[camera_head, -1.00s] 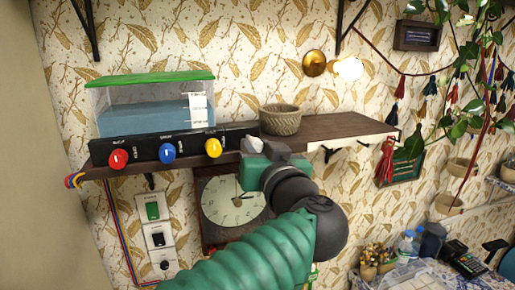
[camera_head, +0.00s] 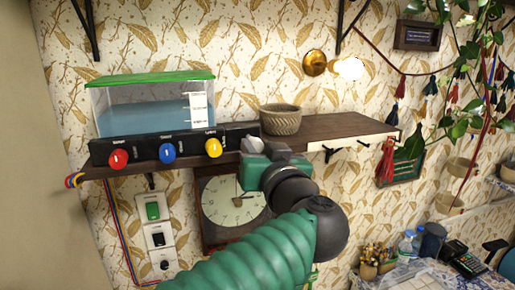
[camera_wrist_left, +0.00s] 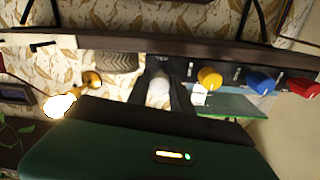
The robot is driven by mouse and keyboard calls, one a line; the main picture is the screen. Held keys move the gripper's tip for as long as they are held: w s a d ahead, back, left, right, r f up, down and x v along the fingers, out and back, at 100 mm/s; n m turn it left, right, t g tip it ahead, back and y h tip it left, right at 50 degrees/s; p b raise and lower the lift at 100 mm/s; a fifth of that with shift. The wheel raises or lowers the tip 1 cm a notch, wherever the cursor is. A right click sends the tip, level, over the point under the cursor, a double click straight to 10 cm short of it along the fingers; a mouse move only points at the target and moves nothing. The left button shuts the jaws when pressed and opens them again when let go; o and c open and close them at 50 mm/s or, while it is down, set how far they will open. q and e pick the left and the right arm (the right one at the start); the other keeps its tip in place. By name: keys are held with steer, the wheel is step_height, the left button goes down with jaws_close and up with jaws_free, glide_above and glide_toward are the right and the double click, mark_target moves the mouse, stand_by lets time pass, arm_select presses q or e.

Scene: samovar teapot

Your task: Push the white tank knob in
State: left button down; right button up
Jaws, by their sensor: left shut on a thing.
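The white tank knob (camera_head: 253,144) is at the right end of the black control panel, partly hidden by my gripper in the head view. It also shows in the left wrist view (camera_wrist_left: 158,92) as a pale round shape between two dark fingers. My left gripper (camera_head: 256,150) is at the panel front, shut on the white knob. The tank (camera_head: 145,115), clear with a green lid and blue water, stands behind the panel (camera_head: 190,146). How deep the knob sits is hard to tell. My right gripper is out of view.
Red (camera_head: 119,158), blue (camera_head: 167,152) and yellow (camera_head: 213,147) knobs line the panel to the left. A woven basket (camera_head: 281,119) stands on the shelf (camera_head: 340,128) to the right. A clock (camera_head: 233,202) and switches (camera_head: 157,235) are on the wall below.

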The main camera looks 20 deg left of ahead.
arm_select(q)
steer(key=shift+r, duration=0.1)
steer(key=shift+w+a+r+p, duration=0.4)
steer(key=shift+w+p, duration=0.15)
steer(key=shift+p, duration=0.45)
steer(key=shift+w+a+f, duration=0.1)
steer(key=shift+w+a, duration=0.1)
steer(key=shift+w, duration=0.1)
steer(key=shift+w+f, duration=0.15)
steer(key=c, duration=1.1)
jaws_free()
steer(key=shift+c, duration=0.2)
steer(key=shift+f, duration=0.1)
steer(key=shift+d, duration=0.1)
